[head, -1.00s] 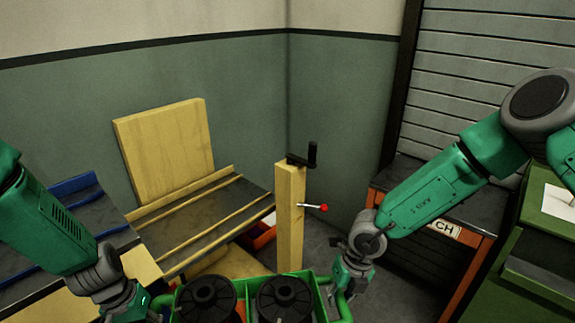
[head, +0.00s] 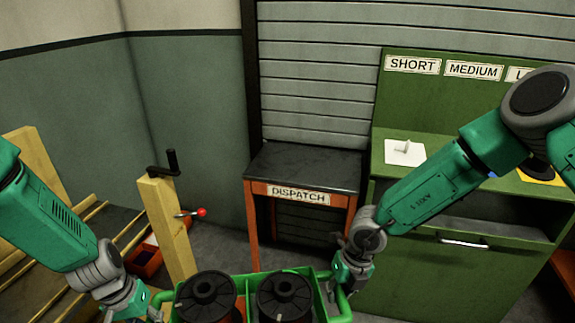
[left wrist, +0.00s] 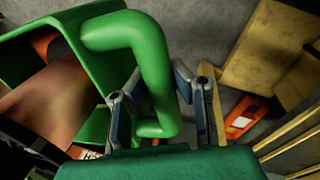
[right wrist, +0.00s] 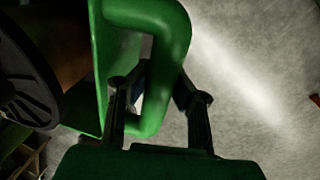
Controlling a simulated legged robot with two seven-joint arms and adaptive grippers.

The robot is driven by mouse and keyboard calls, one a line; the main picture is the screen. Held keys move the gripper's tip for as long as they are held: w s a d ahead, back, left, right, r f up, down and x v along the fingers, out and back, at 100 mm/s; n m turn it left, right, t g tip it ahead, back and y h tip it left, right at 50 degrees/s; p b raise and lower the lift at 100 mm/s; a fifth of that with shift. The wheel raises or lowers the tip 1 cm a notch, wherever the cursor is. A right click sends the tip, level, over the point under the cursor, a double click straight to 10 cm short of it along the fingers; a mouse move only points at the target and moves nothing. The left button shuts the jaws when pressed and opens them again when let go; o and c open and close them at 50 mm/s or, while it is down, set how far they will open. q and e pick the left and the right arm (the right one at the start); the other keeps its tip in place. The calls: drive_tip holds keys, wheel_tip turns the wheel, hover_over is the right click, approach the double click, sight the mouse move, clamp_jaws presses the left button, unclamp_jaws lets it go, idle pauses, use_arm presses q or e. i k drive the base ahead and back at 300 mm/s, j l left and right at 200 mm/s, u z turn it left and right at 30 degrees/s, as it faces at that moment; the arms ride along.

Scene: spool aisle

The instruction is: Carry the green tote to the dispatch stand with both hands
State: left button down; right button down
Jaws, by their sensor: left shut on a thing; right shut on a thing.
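The green tote (head: 249,278) is at the bottom centre of the head view, with two black-flanged spools (head: 206,297) (head: 284,296) inside. My left gripper (head: 150,306) is shut on the tote's left handle, and the left wrist view shows the green handle (left wrist: 155,75) between its fingers (left wrist: 165,105). My right gripper (head: 338,290) is shut on the right handle, which also shows in the right wrist view (right wrist: 165,70) between the fingers (right wrist: 160,115). The dispatch stand (head: 300,168), with a dark top, orange legs and a DISPATCH label, stands beyond the tote, apart from it.
A green cabinet (head: 450,260) with SHORT and MEDIUM labels stands right of the stand. A wooden post (head: 166,225) with a black crank and a red-knobbed lever is at left, near a sloped wooden rack (head: 95,240). Grey floor shows before the stand.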

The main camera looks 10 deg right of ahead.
sight(307, 163)
drive_tip(key=i+z, duration=0.1)
drive_tip(key=z, duration=0.7)
drive_tip(key=i+j, duration=0.55)
drive_tip(key=i, duration=0.2)
